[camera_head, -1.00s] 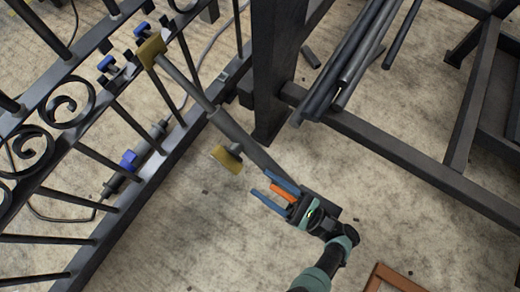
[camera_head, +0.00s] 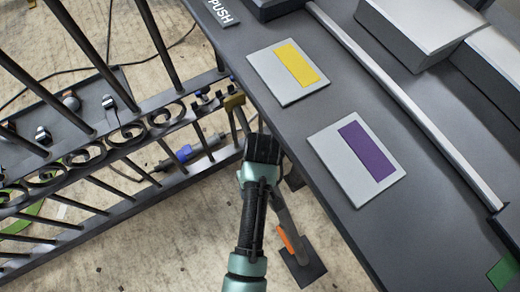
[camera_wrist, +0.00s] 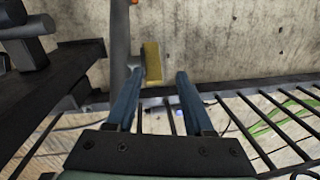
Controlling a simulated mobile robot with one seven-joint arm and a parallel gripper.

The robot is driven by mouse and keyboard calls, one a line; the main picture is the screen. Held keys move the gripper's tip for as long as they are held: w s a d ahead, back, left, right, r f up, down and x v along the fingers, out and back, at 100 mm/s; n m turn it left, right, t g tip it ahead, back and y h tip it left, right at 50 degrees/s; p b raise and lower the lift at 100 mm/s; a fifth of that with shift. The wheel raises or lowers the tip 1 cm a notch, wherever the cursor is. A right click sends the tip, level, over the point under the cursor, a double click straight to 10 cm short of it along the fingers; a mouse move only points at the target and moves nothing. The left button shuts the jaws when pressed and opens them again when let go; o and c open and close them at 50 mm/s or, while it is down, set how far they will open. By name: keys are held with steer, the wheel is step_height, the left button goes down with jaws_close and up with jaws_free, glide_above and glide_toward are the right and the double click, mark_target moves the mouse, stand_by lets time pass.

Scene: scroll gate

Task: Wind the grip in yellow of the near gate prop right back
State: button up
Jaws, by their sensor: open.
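The near gate prop is a slanting grey tube (camera_wrist: 120,62). The yellow grip (camera_wrist: 151,60) sticks out on a short stub beside the tube in the wrist view. It is hidden behind my arm in the head view. My gripper (camera_wrist: 158,76) is open, its blue fingers pointing at the grip. The grip shows between the fingertips or just beyond them; I cannot tell whether they touch.
The black railing gate (camera_head: 110,150) runs along the left, with scrollwork. A dark bench (camera_head: 290,130) with a yellow-marked plate (camera_head: 289,72) and a purple-marked plate (camera_head: 356,157) fills the right, close to my gripper. Bare floor (camera_head: 190,250) lies below.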

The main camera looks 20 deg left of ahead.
steer(key=shift+n+t+h, duration=0.4)
steer(key=shift+n+t, duration=0.1)
steer(key=shift+n, duration=0.3)
steer(key=f+b, duration=0.2)
steer(key=f, duration=0.1)
steer(key=f+b, duration=0.3)
steer(key=f, duration=0.1)
steer(key=w+f+b, duration=0.1)
steer(key=f+b, duration=0.2)
steer(key=shift+a+f, duration=0.35)
jaws_close()
